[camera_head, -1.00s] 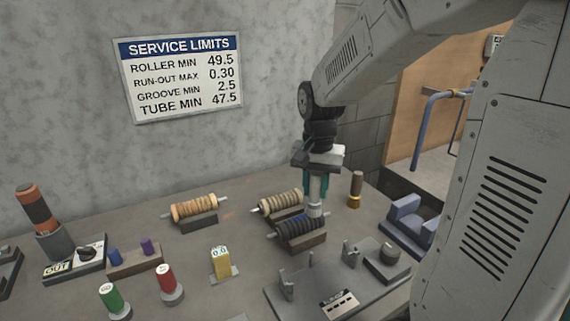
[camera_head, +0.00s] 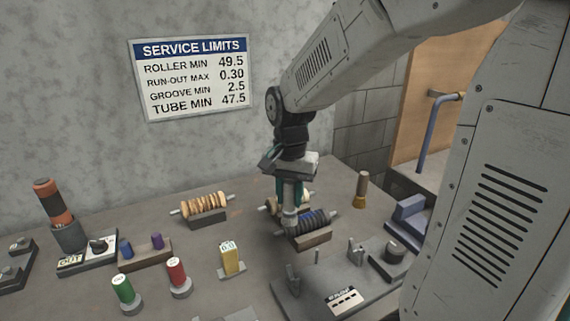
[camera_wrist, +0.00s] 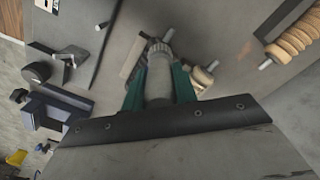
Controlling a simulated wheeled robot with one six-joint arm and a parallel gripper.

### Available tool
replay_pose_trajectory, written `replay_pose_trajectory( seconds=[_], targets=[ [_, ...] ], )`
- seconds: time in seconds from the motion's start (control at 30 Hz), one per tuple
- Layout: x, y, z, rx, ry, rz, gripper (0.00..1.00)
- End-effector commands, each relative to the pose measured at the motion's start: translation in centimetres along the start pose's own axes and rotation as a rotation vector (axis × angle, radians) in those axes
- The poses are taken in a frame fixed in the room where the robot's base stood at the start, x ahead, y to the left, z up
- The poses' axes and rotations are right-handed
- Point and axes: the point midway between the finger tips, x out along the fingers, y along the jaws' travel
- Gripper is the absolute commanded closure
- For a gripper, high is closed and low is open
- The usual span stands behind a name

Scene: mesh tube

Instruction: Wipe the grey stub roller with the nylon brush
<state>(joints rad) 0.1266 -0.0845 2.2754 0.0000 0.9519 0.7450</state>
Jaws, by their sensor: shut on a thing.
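The dark grey grooved roller (camera_head: 318,220), which looks like the grey stub roller, lies on a brown cradle (camera_head: 313,238). A blue patch shows on its upper side. My gripper (camera_head: 290,188) points down and is shut on a pale grey brush, the nylon brush (camera_head: 290,209). The brush is upright at the roller's left end and seems to touch it; the exact contact is hidden. In the wrist view the brush (camera_wrist: 159,75) stands between my green fingers and covers most of the dark roller.
A tan roller (camera_head: 304,197) stands close behind, partly hidden by my gripper. An orange-tan roller (camera_head: 205,205) is to the left. A brown-handled brush (camera_head: 361,187) stands at right. A grey fixture (camera_head: 300,285) with posts is in front. Red (camera_head: 177,273) and green (camera_head: 122,290) cylinders stand front left.

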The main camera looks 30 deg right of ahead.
Motion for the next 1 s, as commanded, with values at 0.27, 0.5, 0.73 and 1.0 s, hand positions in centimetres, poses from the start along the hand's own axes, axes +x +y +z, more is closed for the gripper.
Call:
replay_pose_trajectory(
  seconds=[0.27,0.5,0.73,1.0],
  targets=[
    [-3.5,0.0,-0.1,0.001,0.004,-0.003,0.95],
    [-5.7,0.1,-0.2,0.003,0.004,-0.004,0.95],
    [-7.6,0.2,-0.2,0.004,0.003,-0.002,0.95],
    [-8.0,0.2,-0.2,0.004,0.002,-0.002,0.95]
  ],
)
